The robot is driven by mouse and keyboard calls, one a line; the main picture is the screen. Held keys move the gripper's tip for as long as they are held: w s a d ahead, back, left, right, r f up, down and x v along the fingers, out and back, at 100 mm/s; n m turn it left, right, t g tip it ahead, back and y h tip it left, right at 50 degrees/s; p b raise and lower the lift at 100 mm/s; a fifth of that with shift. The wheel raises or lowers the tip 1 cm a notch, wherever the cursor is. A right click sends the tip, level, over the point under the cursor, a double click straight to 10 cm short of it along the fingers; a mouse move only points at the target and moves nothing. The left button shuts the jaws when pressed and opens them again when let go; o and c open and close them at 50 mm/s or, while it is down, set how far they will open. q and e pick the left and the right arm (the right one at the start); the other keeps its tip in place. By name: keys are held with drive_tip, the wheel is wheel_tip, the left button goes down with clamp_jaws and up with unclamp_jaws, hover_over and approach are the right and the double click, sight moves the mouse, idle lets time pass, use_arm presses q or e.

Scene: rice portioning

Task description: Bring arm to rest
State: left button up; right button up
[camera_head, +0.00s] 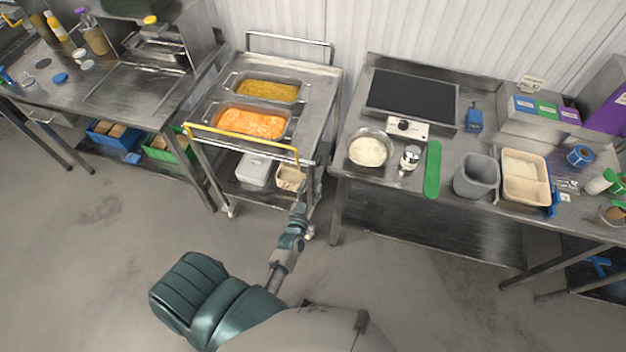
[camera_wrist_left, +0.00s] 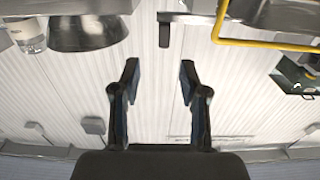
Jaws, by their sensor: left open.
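My left arm (camera_head: 289,243) reaches forward from my body in the head view, low in front of the gap between the steel cart and the right-hand table. Its gripper is at the far end, beside the cart's right front side, small and hard to make out there. In the left wrist view the left gripper (camera_wrist_left: 159,80) has its two dark fingers spread apart with nothing between them, only the pale ribbed wall beyond. My right gripper is in neither view.
The steel cart (camera_head: 313,93) with a yellow handle (camera_head: 240,143) holds two food trays. The right table (camera_head: 392,171) carries a bowl of rice (camera_head: 368,149), a scale (camera_head: 408,128) and a grey bin (camera_head: 476,177). The floor (camera_head: 110,250) at left is clear.

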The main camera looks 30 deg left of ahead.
use_arm(q)
drive_tip(key=shift+a, duration=0.15)
idle(0.3)
drive_tip(key=s+d+f+m+g+h+b, duration=0.1)
drive_tip(key=s+d+f+g+h, duration=0.3)
drive_tip(key=f, duration=0.6)
drive_tip(key=s+d+f+m+g+y+b, duration=0.15)
drive_tip(key=s+f, duration=0.35)
drive_tip(key=f, duration=0.5)
drive_tip(key=s+d+f+m+g+h, duration=0.1)
drive_tip(key=s+d+f+g+h, duration=0.3)
drive_tip(key=f, duration=0.7)
drive_tip(key=s+a+f+g, duration=0.1)
drive_tip(key=s+f, duration=0.4)
drive_tip(key=s, duration=0.5)
drive_tip(key=s+a+f+m+g+y+b, duration=0.1)
drive_tip(key=s+a+f+g, duration=0.1)
drive_tip(key=s+f, duration=0.4)
drive_tip(key=s+a+f+g+y+b, duration=0.1)
drive_tip(key=s+f+g, duration=0.3)
drive_tip(key=s, duration=1.1)
drive_tip(key=shift+s+a+f, duration=0.2)
drive_tip(key=shift+s+f, duration=0.05)
drive_tip(key=shift+f, duration=0.7)
drive_tip(key=shift+m+y, duration=0.25)
